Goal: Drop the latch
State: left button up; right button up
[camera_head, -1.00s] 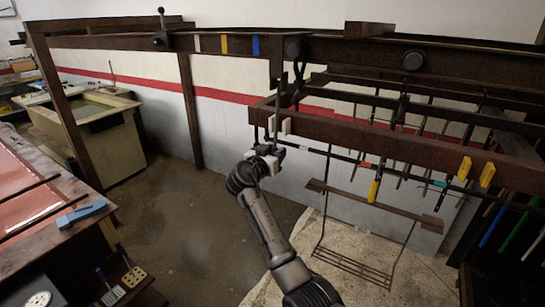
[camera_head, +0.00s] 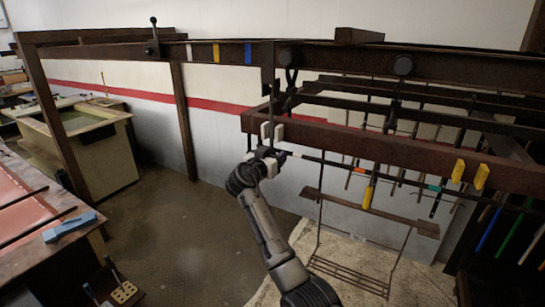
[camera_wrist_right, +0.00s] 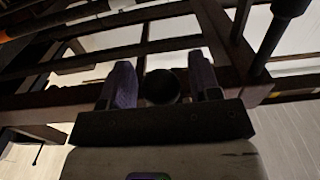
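A dark upright lever with a round knob (camera_head: 153,24) stands on the overhead rail at the left in the head view; I cannot tell for sure that it is the latch. My right gripper (camera_head: 272,132) is at the left end of the brown beam (camera_head: 350,142), below the rail, far to the right of that lever. A dark hanging rod comes down close to its pale fingers. In the right wrist view, the gripper's fingers (camera_wrist_right: 162,75) stand apart, with a dark round end (camera_wrist_right: 162,87) between them and narrow gaps at both sides. My left gripper is not in view.
The overhead rail (camera_head: 205,50) carries white, yellow and blue marks. Several rods hang under the brown frame at the right. A wire rack (camera_head: 350,273) hangs low beneath a brown bar (camera_head: 370,212). A tank (camera_head: 92,155) and a bench with a blue block (camera_head: 68,227) are left. The middle floor is clear.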

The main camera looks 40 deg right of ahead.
jog(key=shift+o, duration=0.9)
jog(key=shift+a, duration=0.1)
jog(key=b+v, duration=0.1)
jog(key=v, duration=0.6)
